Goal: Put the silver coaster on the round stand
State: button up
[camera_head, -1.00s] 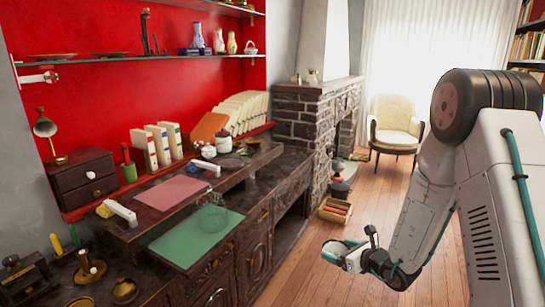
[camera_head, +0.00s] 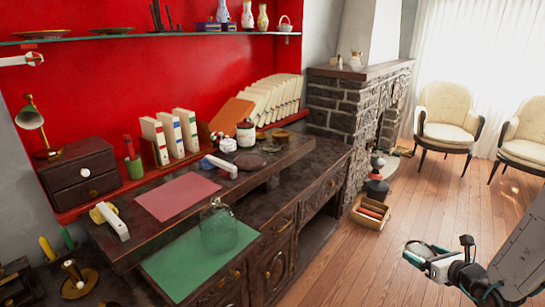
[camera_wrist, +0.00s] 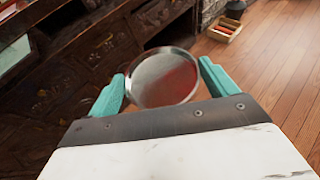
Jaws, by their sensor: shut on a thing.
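The silver coaster (camera_wrist: 163,80) is a round, shiny disc with a raised rim and a reddish reflection. It sits between the two teal fingers of my gripper (camera_wrist: 161,71) in the wrist view, and the gripper is shut on it. In the head view my gripper (camera_head: 428,252) holds the coaster over the wooden floor, right of the desk and apart from it. A flat, dark round piece (camera_head: 250,160) lies on the raised desk shelf by a white pot; I cannot tell for sure whether it is the round stand.
The dark carved desk (camera_head: 285,205) carries a pink sheet (camera_head: 178,196), a green sheet (camera_head: 185,265), a clear glass vessel (camera_head: 218,230), books and small pots. A wooden box (camera_head: 371,212) stands on the floor by the brick fireplace (camera_head: 345,120). Floor around my gripper is clear.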

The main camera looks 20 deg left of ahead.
aim_at(250, 160)
jog(key=u, duration=0.35)
jog(key=i, duration=0.7)
jog(key=u, duration=0.5)
